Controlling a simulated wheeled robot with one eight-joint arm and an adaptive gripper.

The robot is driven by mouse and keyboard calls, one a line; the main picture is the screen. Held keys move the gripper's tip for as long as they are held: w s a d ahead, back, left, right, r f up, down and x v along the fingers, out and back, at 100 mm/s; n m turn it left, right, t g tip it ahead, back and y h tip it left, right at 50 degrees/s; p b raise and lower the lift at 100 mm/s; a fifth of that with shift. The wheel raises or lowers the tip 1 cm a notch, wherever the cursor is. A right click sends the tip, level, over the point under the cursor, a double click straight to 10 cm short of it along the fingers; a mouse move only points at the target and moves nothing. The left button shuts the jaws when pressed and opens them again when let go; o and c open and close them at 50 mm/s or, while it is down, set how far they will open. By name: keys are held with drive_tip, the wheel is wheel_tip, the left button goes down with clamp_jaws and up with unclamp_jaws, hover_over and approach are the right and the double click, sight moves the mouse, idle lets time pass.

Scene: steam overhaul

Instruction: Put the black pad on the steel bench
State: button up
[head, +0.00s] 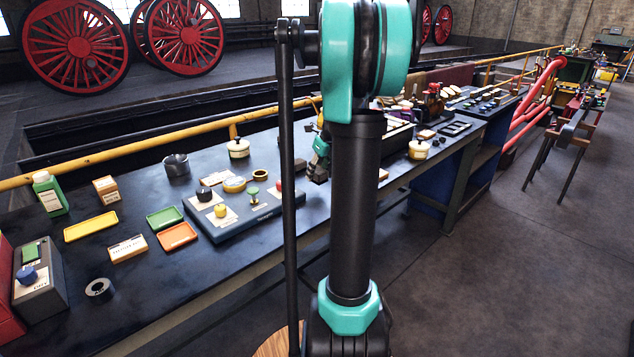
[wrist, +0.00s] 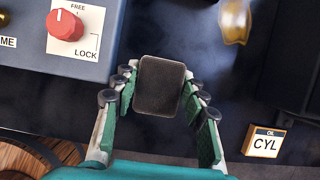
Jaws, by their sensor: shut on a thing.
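The black pad (wrist: 159,86), a dark rounded rectangle, sits between the fingertips of my gripper (wrist: 160,80) in the wrist view. The fingers are shut on its two sides. A dark bench top (wrist: 205,45) lies beneath it; I cannot tell whether the pad touches it. In the head view my gripper (head: 319,160) is partly hidden behind my arm, over the long dark-topped bench (head: 200,270), and the pad cannot be made out. I cannot tell which bench is the steel one.
A control panel (wrist: 105,20) with a red knob (wrist: 65,24) is at the upper left of the wrist view. A small box marked CYL (wrist: 263,141) is at the right. A wooden round (wrist: 22,158) is at lower left. A yellow rail (head: 150,144) runs behind the bench.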

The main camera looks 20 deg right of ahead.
sight(317, 181)
drive_tip(key=shift+f, duration=2)
drive_tip(key=o, duration=1.2)
drive_tip(key=shift+f, duration=0.1)
drive_tip(key=v, duration=1.2)
